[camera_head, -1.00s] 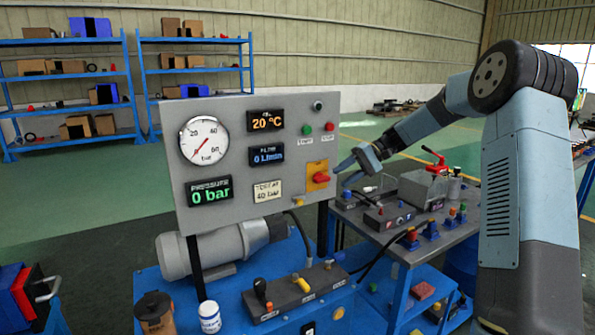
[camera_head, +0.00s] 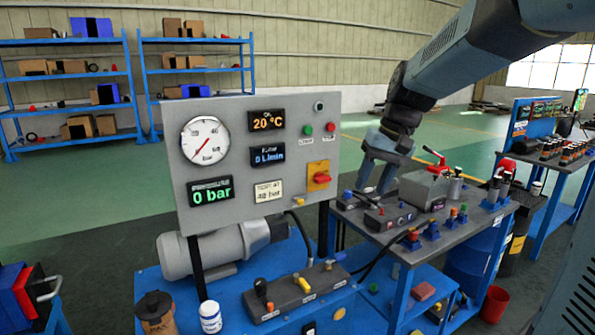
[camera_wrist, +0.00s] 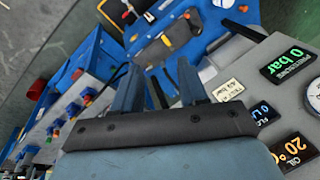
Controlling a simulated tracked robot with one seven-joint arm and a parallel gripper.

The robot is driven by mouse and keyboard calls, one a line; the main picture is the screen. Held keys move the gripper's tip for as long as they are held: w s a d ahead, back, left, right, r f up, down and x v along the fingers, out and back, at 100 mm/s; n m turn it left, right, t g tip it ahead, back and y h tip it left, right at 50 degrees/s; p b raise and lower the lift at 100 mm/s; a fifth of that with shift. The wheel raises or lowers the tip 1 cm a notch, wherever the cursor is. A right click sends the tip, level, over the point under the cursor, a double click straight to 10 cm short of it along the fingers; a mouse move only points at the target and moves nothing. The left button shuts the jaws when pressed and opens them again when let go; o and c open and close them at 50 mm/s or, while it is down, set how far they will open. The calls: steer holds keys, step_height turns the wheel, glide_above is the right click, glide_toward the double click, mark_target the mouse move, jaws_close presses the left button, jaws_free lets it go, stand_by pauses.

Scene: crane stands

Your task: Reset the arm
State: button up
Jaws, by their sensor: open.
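My gripper (camera_head: 375,178) hangs down from my arm in the head view, to the right of the grey gauge panel and over the back left part of the blue workbench (camera_head: 405,262). Its two fingers are apart with nothing between them. In the wrist view my gripper (camera_wrist: 158,88) shows both fingers spread and empty, with the panel (camera_wrist: 250,75) at the right and the blue bench at the left. I cannot tell how far the fingertips are above the bench top.
The gauge panel (camera_head: 290,105) stands close at the left, with a dial, displays and a red switch. A grey vise with a red handle (camera_head: 436,158) and several valves sit on the bench. Another bench (camera_head: 560,150) stands at the far right. Blue shelves (camera_head: 195,70) stand behind.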

steer(key=s+d+f+t+h, duration=0.1)
steer(key=s+d+t+h, duration=0.2)
steer(key=s, duration=1.5)
steer(key=d+t, duration=0.1)
steer(key=d, duration=0.3)
steer(key=shift+s+m+t, duration=0.25)
steer(key=shift+m+t, duration=0.05)
steer(key=shift+c, duration=0.3)
